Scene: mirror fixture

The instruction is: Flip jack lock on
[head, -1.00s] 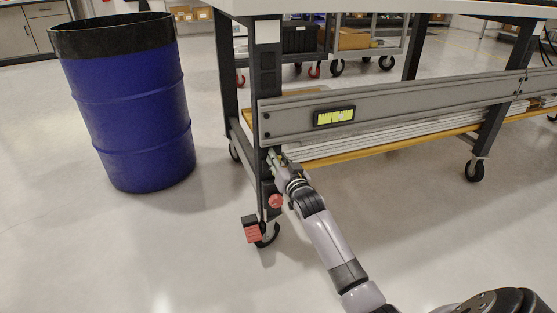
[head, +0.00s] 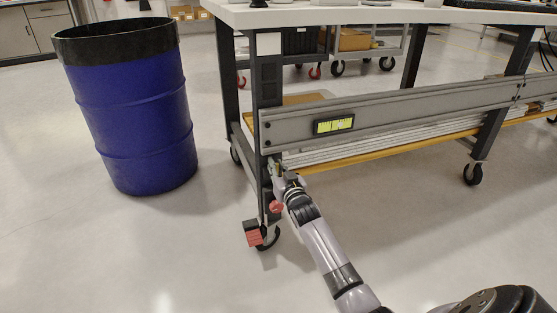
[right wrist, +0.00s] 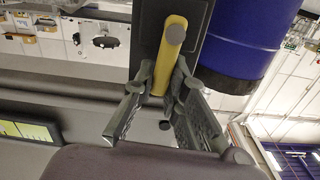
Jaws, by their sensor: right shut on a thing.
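The jack lock shows as a yellow lever (right wrist: 173,52) with a grey round end, mounted on a dark table leg (head: 268,100). In the right wrist view it stands between the two fingers of my right gripper (right wrist: 163,80), which are closed in on its lower part. In the head view my right gripper (head: 278,168) is at the leg, just below the grey crossbar, and it hides most of the lever. A red knob (head: 275,206) sits lower on the leg. My left gripper is in neither view.
The grey crossbar (head: 420,110) with a yellow-green label (head: 333,126) runs right from the leg. A red caster pedal (head: 253,233) is at the leg's foot. A blue drum (head: 140,120) stands to the left. The floor in front is clear.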

